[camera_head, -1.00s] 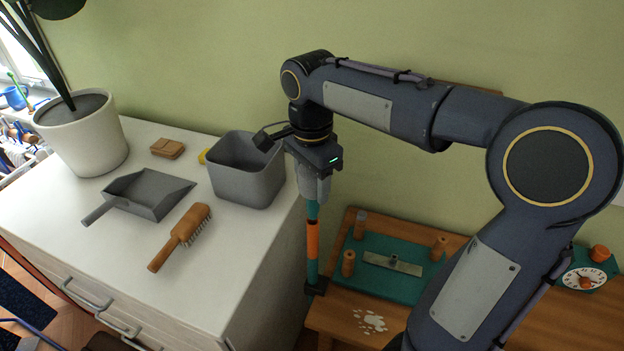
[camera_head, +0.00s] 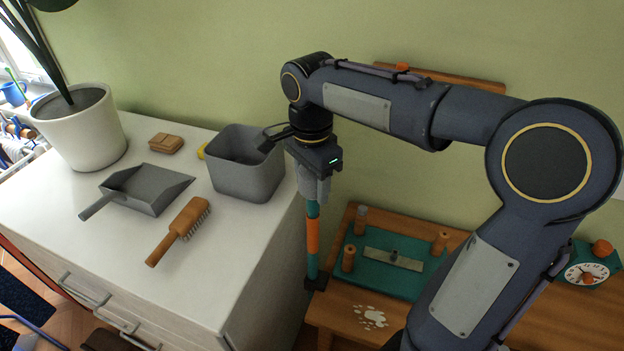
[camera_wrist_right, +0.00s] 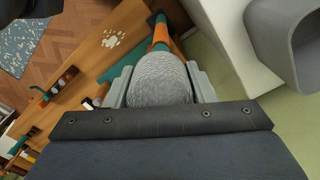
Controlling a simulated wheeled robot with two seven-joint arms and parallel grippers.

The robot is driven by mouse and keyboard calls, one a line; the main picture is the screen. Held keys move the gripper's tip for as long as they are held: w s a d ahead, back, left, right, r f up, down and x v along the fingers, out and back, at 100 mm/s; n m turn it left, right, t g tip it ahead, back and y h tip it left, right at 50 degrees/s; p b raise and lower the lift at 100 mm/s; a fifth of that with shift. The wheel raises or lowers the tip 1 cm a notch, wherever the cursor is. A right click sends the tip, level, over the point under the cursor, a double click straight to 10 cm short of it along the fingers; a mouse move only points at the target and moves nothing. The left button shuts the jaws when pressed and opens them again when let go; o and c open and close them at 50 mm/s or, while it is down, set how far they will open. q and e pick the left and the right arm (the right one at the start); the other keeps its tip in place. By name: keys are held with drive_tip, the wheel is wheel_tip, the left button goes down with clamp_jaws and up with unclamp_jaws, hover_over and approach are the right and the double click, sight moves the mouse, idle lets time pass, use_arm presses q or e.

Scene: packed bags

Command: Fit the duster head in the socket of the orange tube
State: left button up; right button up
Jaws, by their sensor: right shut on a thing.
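My right gripper (camera_head: 314,172) points down and is shut on the grey duster head (camera_head: 316,188). The orange tube (camera_head: 313,236), with teal sections above and below the orange, stands upright directly under the head. Its lower end is at a black holder (camera_head: 316,283) by the wooden table's left edge. The tube also shows past the head in the wrist view (camera_wrist_right: 160,36). The head hides the socket, so I cannot tell how deep it sits. My left gripper is not in view.
The white dresser (camera_head: 105,258) stands close left of the tube. On it are a grey bin (camera_head: 262,180), a dustpan (camera_head: 150,190), a brush (camera_head: 180,230) and a plant pot (camera_head: 80,135). The low wooden table (camera_head: 335,318) carries a teal board (camera_head: 395,283) with pegs and a clock (camera_head: 588,272).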

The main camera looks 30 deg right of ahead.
drive_tip(key=shift+f+b, duration=0.45)
drive_tip(key=shift+f, duration=0.35)
drive_tip(key=o, duration=1)
drive_tip(key=shift+o, duration=0.2)
wheel_tip(320, 180, up, 8)
drive_tip(key=shift+f, duration=0.1)
